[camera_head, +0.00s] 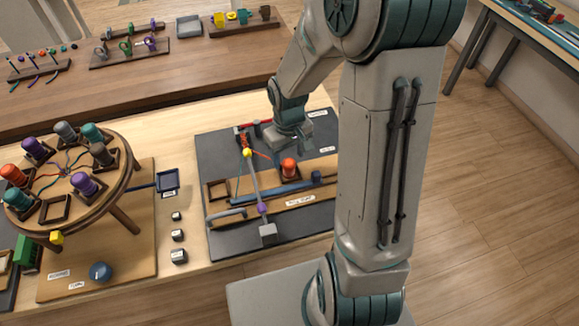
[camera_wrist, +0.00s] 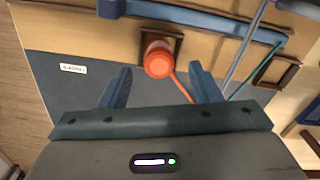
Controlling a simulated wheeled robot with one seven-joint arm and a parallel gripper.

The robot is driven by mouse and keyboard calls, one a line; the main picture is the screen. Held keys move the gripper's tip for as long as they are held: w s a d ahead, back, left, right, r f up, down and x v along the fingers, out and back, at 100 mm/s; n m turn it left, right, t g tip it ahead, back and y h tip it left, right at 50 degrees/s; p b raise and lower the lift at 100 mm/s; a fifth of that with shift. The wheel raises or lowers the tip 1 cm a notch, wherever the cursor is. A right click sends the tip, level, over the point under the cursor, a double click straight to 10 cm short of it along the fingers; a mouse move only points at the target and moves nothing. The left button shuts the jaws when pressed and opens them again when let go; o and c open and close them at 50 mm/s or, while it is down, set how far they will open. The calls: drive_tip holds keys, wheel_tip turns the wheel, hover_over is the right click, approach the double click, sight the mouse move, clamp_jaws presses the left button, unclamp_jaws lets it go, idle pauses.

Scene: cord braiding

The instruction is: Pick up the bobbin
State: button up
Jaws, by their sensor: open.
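An orange bobbin (camera_head: 289,168) stands in a small square brown holder on the wooden board (camera_head: 222,206) of the dark mat. It also shows in the wrist view (camera_wrist: 157,62), with an orange cord running from it toward the lower right. My gripper (camera_head: 299,143) is just behind the bobbin in the head view. In the wrist view my gripper (camera_wrist: 160,80) has its two blue fingers spread apart, with nothing between them. The bobbin appears just beyond the fingertips, apart from them. More bobbins, such as a purple one (camera_head: 86,185), stand on the round wooden stand (camera_head: 92,212).
A blue bar (camera_wrist: 200,20) lies beside the bobbin's holder. A grey rod (camera_head: 254,177) with a yellow knob and a purple knob crosses the board left of the bobbin. An empty square holder (camera_wrist: 275,72) is at right. Small dark cubes (camera_head: 178,236) stand left of the mat.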

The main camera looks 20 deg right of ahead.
sight(289, 162)
drive_tip(key=shift+f, duration=2.3)
drive_tip(key=shift+c, duration=0.4)
drive_tip(key=c, duration=1)
drive_tip(key=shift+r, duration=0.1)
